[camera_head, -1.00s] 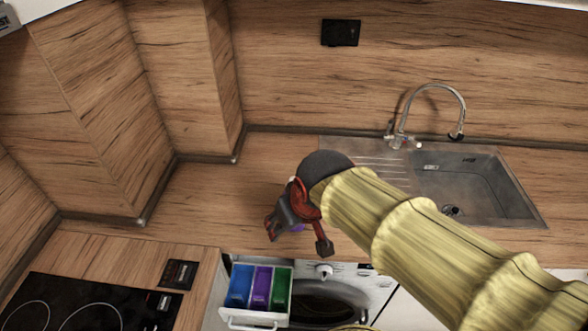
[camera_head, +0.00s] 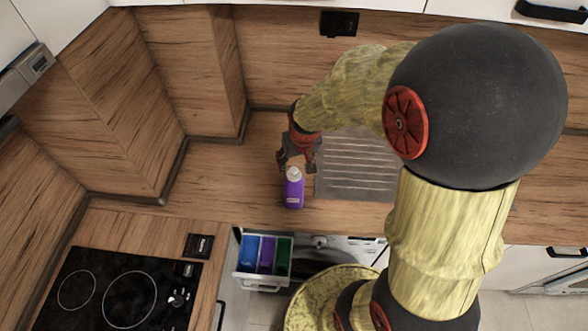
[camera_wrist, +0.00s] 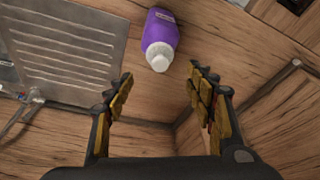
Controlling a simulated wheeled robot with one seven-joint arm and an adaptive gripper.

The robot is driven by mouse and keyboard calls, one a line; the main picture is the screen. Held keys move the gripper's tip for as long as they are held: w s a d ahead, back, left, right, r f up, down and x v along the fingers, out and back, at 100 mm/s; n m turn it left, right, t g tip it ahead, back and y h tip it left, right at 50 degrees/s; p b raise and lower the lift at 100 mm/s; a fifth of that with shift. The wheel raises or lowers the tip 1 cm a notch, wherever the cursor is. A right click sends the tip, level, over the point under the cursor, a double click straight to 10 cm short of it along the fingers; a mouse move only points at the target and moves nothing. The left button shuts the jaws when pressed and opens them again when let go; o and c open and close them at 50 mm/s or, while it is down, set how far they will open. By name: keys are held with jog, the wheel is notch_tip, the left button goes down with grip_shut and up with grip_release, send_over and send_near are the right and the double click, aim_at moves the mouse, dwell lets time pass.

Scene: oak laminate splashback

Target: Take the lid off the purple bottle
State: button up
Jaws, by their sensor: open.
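The purple bottle (camera_head: 294,193) stands upright on the wooden counter, left of the sink's drainboard. Its pale lid (camera_head: 294,173) is on top. My gripper (camera_head: 298,162) is just behind the bottle in the head view. In the wrist view, my gripper (camera_wrist: 161,77) has its two fingers wide apart with nothing between them. The lid (camera_wrist: 159,58) shows just beyond the fingertips, centred across the gap, with the purple bottle (camera_wrist: 161,30) behind it. I cannot see either finger touching the lid.
An open drawer (camera_head: 262,280) with blue, purple and green compartments sticks out below the counter. The ridged drainboard (camera_head: 350,180) is right of the bottle; my arm hides most of the sink. A black cooktop (camera_head: 110,290) is at the lower left. Counter left of the bottle is clear.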

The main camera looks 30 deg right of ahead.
aim_at(294, 169)
jog(key=x, duration=0.7)
jog(key=shift+s, duration=0.1)
jog(key=shift+c, duration=0.6)
jog(key=c, duration=0.7)
jog(key=shift+c, duration=0.2)
